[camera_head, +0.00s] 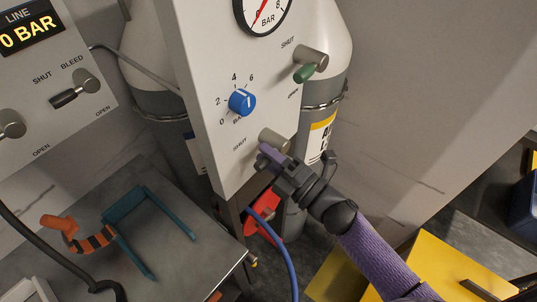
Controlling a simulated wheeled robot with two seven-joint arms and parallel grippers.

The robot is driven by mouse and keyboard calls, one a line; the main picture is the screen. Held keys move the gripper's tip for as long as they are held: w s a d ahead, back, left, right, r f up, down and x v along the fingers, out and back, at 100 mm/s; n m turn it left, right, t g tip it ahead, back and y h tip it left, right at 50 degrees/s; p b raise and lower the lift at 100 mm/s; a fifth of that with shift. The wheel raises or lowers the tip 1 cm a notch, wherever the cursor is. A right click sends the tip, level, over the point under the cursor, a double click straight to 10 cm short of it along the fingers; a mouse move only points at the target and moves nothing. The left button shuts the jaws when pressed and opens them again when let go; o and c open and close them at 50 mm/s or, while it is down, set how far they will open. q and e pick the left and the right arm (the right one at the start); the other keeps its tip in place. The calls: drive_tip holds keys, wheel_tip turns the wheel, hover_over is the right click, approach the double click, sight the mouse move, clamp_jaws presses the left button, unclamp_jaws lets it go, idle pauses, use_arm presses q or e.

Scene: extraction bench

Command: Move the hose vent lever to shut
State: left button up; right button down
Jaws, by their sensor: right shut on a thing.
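The lower valve on the white panel (222,170) has a grey hub (273,139) and a purple lever (265,154), which I take to be the hose vent lever. A SHUT label stands to the left of this hub; any other label or name there is hidden. My right gripper (274,163), on a purple-sleeved arm from the lower right, is shut on the purple lever. It covers much of the lever, so its exact angle is hard to tell. My left gripper is not in view.
Above are a green lever (304,73), a blue knob (241,102) and a gauge (264,12). A second panel with a black lever (65,98) is at left. A grey table (185,262) holds a teal frame (137,201) and an orange-black item (90,242). A blue hose (281,253) hangs below.

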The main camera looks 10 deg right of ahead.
drive_tip(key=shift+r, duration=0.1)
drive_tip(key=c, duration=0.5)
unclamp_jaws()
drive_tip(key=shift+o, duration=0.5)
use_arm(q)
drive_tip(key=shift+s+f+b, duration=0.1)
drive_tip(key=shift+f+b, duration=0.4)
drive_tip(key=shift+b, duration=0.05)
use_arm(e)
drive_tip(key=v, duration=1)
